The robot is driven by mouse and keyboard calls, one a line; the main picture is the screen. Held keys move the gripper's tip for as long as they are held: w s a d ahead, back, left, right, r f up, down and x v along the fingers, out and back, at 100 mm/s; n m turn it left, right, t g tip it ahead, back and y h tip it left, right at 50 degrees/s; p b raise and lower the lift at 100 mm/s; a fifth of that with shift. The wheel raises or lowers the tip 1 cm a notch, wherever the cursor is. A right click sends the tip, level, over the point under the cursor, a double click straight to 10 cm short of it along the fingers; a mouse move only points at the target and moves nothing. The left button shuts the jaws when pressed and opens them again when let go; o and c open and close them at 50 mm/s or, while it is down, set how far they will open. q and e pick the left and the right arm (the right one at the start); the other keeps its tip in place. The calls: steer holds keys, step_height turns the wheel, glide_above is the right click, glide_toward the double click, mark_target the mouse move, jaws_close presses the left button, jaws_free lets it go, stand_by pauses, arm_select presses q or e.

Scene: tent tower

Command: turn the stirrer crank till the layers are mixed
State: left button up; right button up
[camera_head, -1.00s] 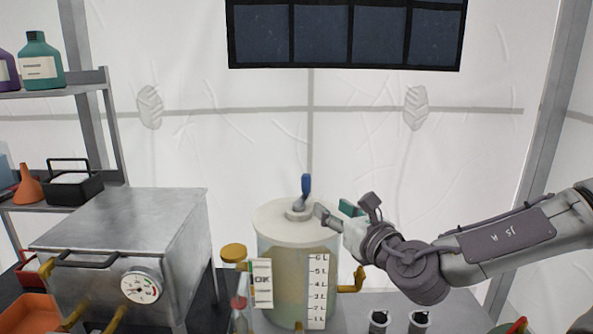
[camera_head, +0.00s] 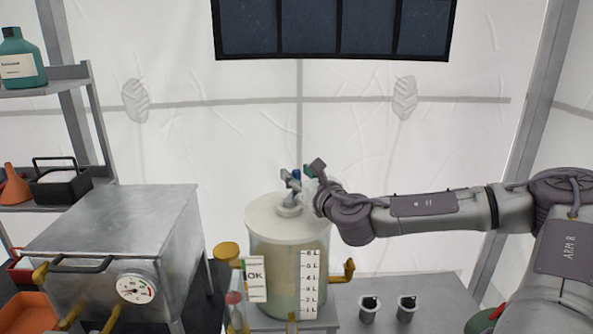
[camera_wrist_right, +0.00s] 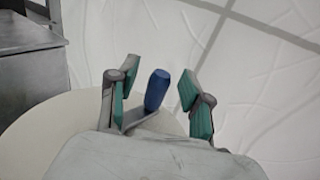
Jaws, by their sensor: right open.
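The stirrer tank (camera_head: 270,262) stands on the bench, a clear cylinder with a white lid (camera_head: 262,217) and a litre scale on its front. Its contents look pale tan above and greener lower down. The crank on the lid has a blue handle (camera_wrist_right: 157,90), which also shows partly behind my gripper in the head view (camera_head: 296,174). My right gripper (camera_head: 298,177) is open above the lid. In the right wrist view the blue handle stands between its teal-padded fingers (camera_wrist_right: 158,100), nearer the left finger, with a gap on the right. My left gripper is not in view.
A metal box with a dial gauge (camera_head: 134,288) stands left of the tank. A card marked OK (camera_head: 255,278) and a yellow-capped piece (camera_head: 227,252) are at the tank's front left. A yellow tap (camera_head: 346,271) sticks out right. Two small cups (camera_head: 368,309) stand on the bench.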

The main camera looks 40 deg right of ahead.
steer(key=shift+w+d+f, duration=0.15)
steer(key=shift+w, duration=0.5)
steer(key=shift+w+d+b, duration=0.15)
steer(key=shift+d+b, duration=0.05)
steer(key=shift+b, duration=0.15)
steer(key=shift+c, duration=0.3)
jaws_close()
